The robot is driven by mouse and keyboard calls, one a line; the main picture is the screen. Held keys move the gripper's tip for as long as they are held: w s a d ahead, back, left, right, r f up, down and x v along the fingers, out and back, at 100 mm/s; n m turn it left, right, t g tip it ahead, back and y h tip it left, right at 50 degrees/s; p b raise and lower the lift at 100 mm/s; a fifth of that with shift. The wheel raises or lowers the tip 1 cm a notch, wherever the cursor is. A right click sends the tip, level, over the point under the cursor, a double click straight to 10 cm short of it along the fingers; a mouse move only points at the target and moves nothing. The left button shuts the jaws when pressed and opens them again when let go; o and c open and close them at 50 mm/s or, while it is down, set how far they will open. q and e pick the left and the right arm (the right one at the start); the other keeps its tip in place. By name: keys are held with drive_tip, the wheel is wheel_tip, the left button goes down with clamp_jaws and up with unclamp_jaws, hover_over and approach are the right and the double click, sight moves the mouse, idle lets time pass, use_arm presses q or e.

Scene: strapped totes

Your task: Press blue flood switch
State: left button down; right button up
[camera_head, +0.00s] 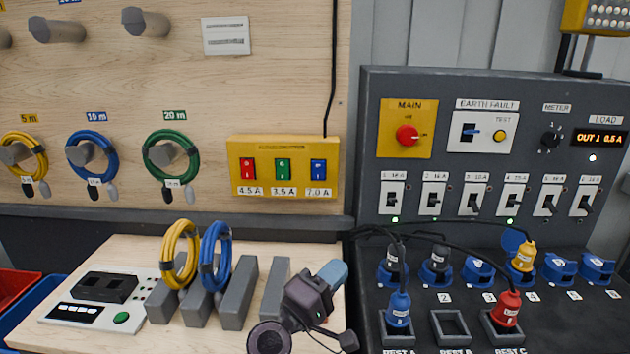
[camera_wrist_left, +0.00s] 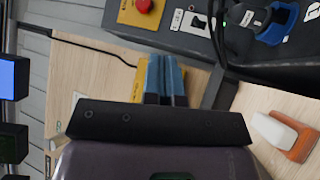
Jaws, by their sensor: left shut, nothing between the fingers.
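The blue switch (camera_head: 318,169) is the rightmost of three coloured rockers on a yellow switch box (camera_head: 284,195) on the wooden wall panel. A red rocker (camera_head: 248,169) and a green rocker (camera_head: 283,169) are left of it; the label below the blue one reads 7.0 A. My left gripper (camera_head: 333,273) is below the box, above the bench's right edge, and apart from the switch. Its blue fingers (camera_wrist_left: 165,80) are shut and empty in the left wrist view, where part of the yellow box (camera_wrist_left: 138,82) shows behind them. My right gripper is not in view.
Cable coils on grey blocks (camera_head: 238,295) stand left of my left gripper. A dark panel (camera_head: 450,88) with switches and plugged cables is at the right. A black cable (camera_head: 333,70) runs down to the box. The wood directly below the box is clear.

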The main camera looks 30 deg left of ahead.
sight(316, 166)
use_arm(q)
drive_tip(key=w+a+r+n+g+y, duration=0.2)
drive_tip(key=w+a+n+y, duration=0.3)
drive_tip(key=n, duration=0.9)
drive_tip(key=w+a+r+n+g+y+p, duration=0.1)
drive_tip(key=w+a+r+n+g+y, duration=0.2)
drive_tip(key=a+n+y, duration=0.3)
drive_tip(key=shift+w+a+r+n+y, duration=0.65)
drive_tip(key=shift+n+y, duration=1.05)
drive_tip(key=shift+n, duration=2.2)
drive_tip(key=shift+w+d+f, duration=0.2)
drive_tip(key=shift+d, duration=0.05)
drive_tip(key=x, duration=1.2)
drive_tip(key=shift+w+r, duration=0.1)
drive_tip(key=shift+w, duration=0.05)
drive_tip(key=shift+x, duration=0.85)
